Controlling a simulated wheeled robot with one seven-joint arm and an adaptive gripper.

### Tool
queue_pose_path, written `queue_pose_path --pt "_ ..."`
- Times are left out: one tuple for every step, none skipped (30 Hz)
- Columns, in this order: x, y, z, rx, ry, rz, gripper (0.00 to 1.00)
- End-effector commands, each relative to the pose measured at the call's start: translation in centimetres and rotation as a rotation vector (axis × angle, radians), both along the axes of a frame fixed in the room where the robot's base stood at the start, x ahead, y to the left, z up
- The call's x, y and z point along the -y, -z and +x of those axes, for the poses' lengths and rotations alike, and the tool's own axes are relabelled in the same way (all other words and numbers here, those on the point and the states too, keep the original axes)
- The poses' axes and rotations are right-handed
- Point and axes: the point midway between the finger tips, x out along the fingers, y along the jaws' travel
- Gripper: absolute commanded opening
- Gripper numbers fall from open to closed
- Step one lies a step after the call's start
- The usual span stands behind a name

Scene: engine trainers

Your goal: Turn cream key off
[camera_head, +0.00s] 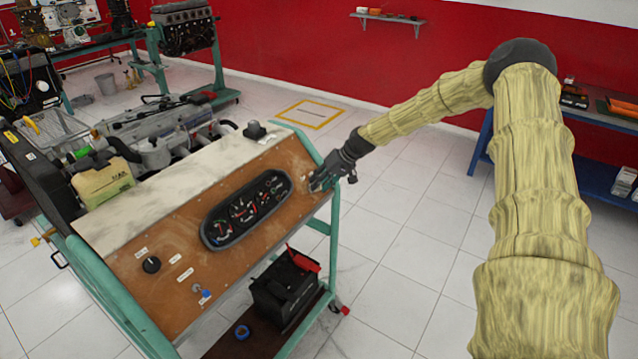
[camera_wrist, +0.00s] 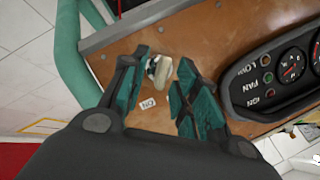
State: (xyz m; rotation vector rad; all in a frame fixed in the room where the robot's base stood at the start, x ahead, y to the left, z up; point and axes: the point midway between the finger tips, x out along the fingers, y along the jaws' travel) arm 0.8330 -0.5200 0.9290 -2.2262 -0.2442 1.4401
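The cream key (camera_wrist: 161,72) sits in a dark switch on the brown wooden panel (camera_head: 190,250), near the panel's upper right end. In the wrist view, it lies between the two green-padded fingers of my gripper (camera_wrist: 160,58). The fingers are apart, with visible gaps on both sides of the key, and I see no contact. A small "ON" label (camera_wrist: 149,104) is beside the key. In the head view, my gripper (camera_head: 320,184) is at the panel's right end and hides most of the key.
The gauge cluster (camera_head: 246,208) is beside my gripper on the panel. A black knob (camera_head: 151,264) and a blue key (camera_head: 205,294) are at the panel's lower left end. The teal frame (camera_head: 334,215) borders the panel. A battery (camera_head: 285,288) stands below. Tiled floor is clear at right.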

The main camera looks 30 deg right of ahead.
Motion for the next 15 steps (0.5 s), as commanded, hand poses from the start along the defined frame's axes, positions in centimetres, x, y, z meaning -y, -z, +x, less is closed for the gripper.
queue_pose_path --pt "-0.12 0.2 0.12 0.0 0.0 0.0 0.3" --pt "-0.18 0.33 0.19 -0.001 0.0 0.0 0.3" --pt "-0.24 0.48 0.27 0.0 0.0 0.0 0.3" --pt "-0.28 0.56 0.33 0.0 0.0 0.0 0.3" --pt "-0.32 0.62 0.37 0.0 0.0 0.0 0.3" --pt "-0.35 0.71 0.41 0.0 0.0 0.0 0.3" --pt "-0.37 0.76 0.44 0.0 0.0 0.0 0.3" --pt "-0.39 0.8 0.46 0.0 0.0 0.0 0.3" --pt "-0.41 0.85 0.47 0.0 0.0 0.0 0.3" --pt "-0.42 0.86 0.48 0.0 0.0 0.0 0.3" --pt "-0.42 0.88 0.49 0.0 0.0 0.0 0.3" --pt "-0.44 0.88 0.49 0.0 0.0 0.0 0.3" --pt "-0.44 0.88 0.49 0.0 0.0 0.0 0.3" --pt "-0.44 0.88 0.49 0.0 0.0 0.0 0.3" --pt "-0.44 0.88 0.49 0.0 0.0 0.0 0.3"
